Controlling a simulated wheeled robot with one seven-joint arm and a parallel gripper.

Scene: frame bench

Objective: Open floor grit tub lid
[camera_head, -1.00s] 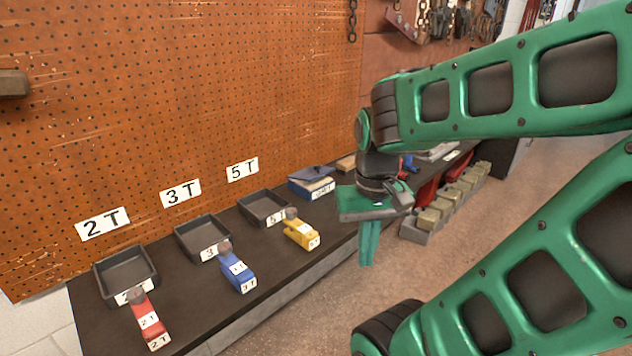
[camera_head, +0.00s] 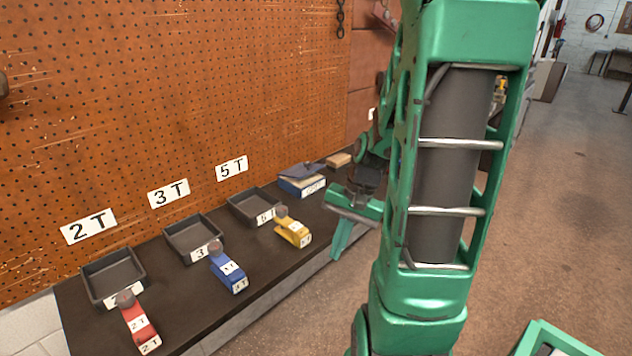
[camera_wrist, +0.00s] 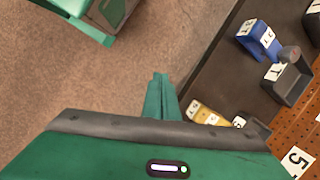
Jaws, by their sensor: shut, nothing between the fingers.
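My gripper (camera_head: 343,238) hangs fingers down beside the front edge of the bench, to the right of the yellow block. Its fingers are shut and empty; they also show in the wrist view (camera_wrist: 160,97) over bare floor. I cannot make out a floor grit tub or its lid for sure in either current view. A blue box (camera_head: 303,187) with a darker, tilted blue top and a white label stands on the bench, left of and beyond my gripper. Its label is too small to read. My arm hides the floor and bench behind it.
The dark bench (camera_head: 200,310) runs along an orange pegboard (camera_head: 180,90). It holds dark trays (camera_head: 113,275) marked by tonnage signs, with red (camera_head: 138,325), blue (camera_head: 228,270) and yellow (camera_head: 293,230) blocks before them. The concrete floor (camera_head: 560,220) at right is open.

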